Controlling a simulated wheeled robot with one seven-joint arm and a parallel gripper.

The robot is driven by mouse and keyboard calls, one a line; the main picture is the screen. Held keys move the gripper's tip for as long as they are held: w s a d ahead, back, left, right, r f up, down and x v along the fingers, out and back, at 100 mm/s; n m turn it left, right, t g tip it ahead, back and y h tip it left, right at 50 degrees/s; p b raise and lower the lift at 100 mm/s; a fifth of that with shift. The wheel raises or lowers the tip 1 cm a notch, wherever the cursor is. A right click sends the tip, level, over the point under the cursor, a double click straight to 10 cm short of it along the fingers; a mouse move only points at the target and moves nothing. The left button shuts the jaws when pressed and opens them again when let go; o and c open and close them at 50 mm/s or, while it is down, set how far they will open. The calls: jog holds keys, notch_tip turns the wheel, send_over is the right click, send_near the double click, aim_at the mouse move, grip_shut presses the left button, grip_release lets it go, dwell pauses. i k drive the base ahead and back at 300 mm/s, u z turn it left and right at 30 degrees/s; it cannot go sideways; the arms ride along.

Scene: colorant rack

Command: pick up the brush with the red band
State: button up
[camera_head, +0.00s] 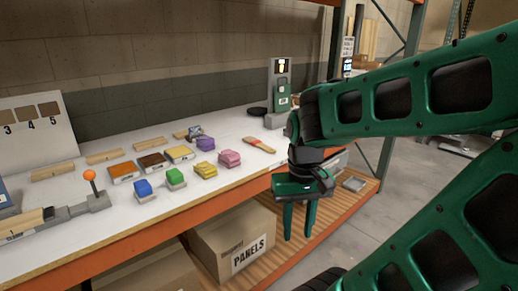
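The brush with the red band (259,145) lies flat on the white tabletop (228,187), toward its right end. It has a light wooden handle and a red band near its right end. My gripper (298,220) hangs in front of the table's front edge, to the right of and nearer than the brush. Its two green fingers point down, apart, with nothing between them. The fingertips are below the level of the tabletop.
A PANELS box (232,240) sits on the lower shelf.

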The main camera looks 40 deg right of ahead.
aim_at(254, 141)
jog(key=k, duration=1)
jog(key=z, duration=1.05)
jog(key=i, duration=1.8)
jog(key=u, duration=0.75)
jog(key=i, duration=0.3)
jog(key=u, duration=0.25)
